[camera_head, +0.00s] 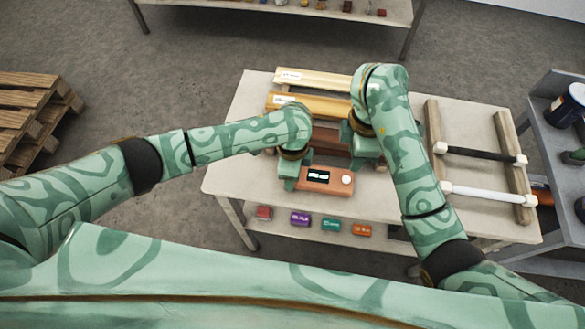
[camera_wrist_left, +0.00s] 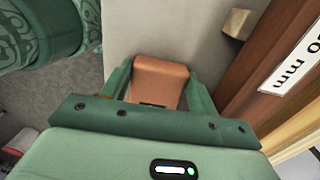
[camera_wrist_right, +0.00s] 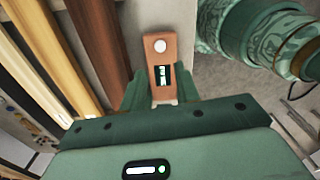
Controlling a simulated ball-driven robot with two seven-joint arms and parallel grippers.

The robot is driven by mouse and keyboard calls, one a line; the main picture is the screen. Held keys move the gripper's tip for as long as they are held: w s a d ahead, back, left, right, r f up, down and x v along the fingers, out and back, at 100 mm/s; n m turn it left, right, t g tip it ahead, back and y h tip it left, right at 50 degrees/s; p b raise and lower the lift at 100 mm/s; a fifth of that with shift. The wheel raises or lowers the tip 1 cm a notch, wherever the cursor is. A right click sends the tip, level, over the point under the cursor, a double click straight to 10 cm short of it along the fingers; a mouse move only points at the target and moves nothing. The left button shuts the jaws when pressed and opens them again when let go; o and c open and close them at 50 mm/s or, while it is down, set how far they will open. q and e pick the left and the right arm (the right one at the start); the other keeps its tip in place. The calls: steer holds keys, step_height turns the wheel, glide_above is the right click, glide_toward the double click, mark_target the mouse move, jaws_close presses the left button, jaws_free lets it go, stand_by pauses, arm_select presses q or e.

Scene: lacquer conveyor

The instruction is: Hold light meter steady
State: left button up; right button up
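The light meter (camera_head: 326,178) is an orange-brown box with a dark lit display and a round white sensor at its right end. It lies near the table's front edge. My left gripper (camera_head: 291,180) is at its left end. In the left wrist view the plain end of the meter (camera_wrist_left: 160,78) fills the space between the fingers (camera_wrist_left: 158,85), which appear closed on its sides. My right gripper (camera_head: 364,158) is behind and right of the meter, apart from it. In the right wrist view its fingers (camera_wrist_right: 162,88) are parted, with the meter (camera_wrist_right: 161,52) farther off between them.
Yellow and brown planks (camera_head: 310,104) lie behind the meter on the table (camera_head: 246,120). A wooden rack (camera_head: 505,150) with a black and a white bar stands at the right. Small coloured boxes (camera_head: 330,224) sit on a lower shelf in front. A grey cart (camera_head: 555,130) stands far right.

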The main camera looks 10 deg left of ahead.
jaws_close()
stand_by(1.5)
